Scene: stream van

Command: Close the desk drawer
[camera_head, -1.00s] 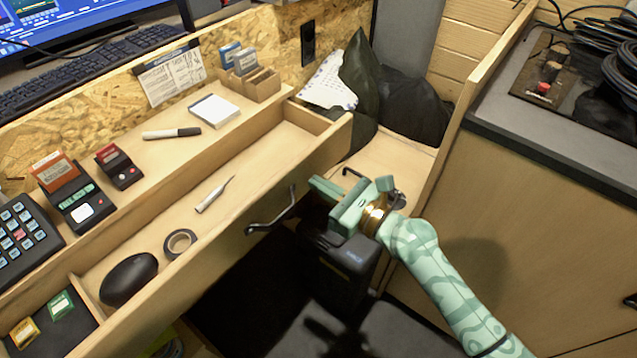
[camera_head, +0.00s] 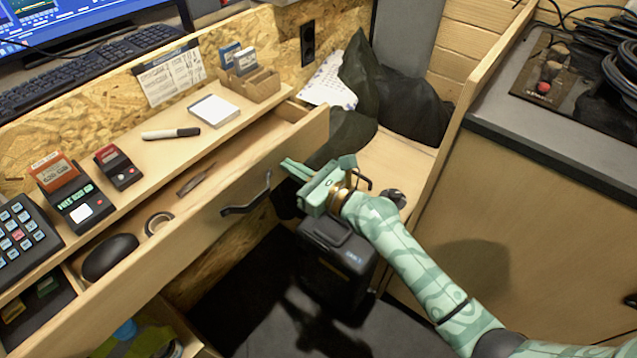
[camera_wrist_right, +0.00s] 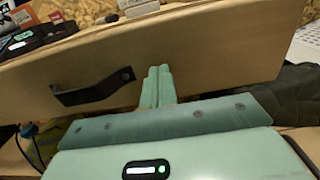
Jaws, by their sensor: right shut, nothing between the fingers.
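The wooden desk drawer (camera_head: 170,246) is partly open below the desk top in the head view. Its black handle (camera_head: 246,196) is on the front panel, and it also shows in the right wrist view (camera_wrist_right: 93,88). My right gripper (camera_head: 288,168) is shut and empty. Its fingertips are at the drawer front, to the right of the handle; in the right wrist view the shut fingers (camera_wrist_right: 158,84) meet the front panel (camera_wrist_right: 215,55). In the drawer are a black mouse-shaped object (camera_head: 110,258), a tape roll (camera_head: 158,224) and a thin tool (camera_head: 194,180). My left gripper is out of view.
The desk top holds a notepad (camera_head: 214,110), a marker (camera_head: 171,133), a card box (camera_head: 249,82) and small devices (camera_head: 75,195). A black case (camera_head: 336,256) stands below my right gripper. A counter (camera_head: 560,150) is at the right. Dark bags (camera_head: 410,105) lie behind.

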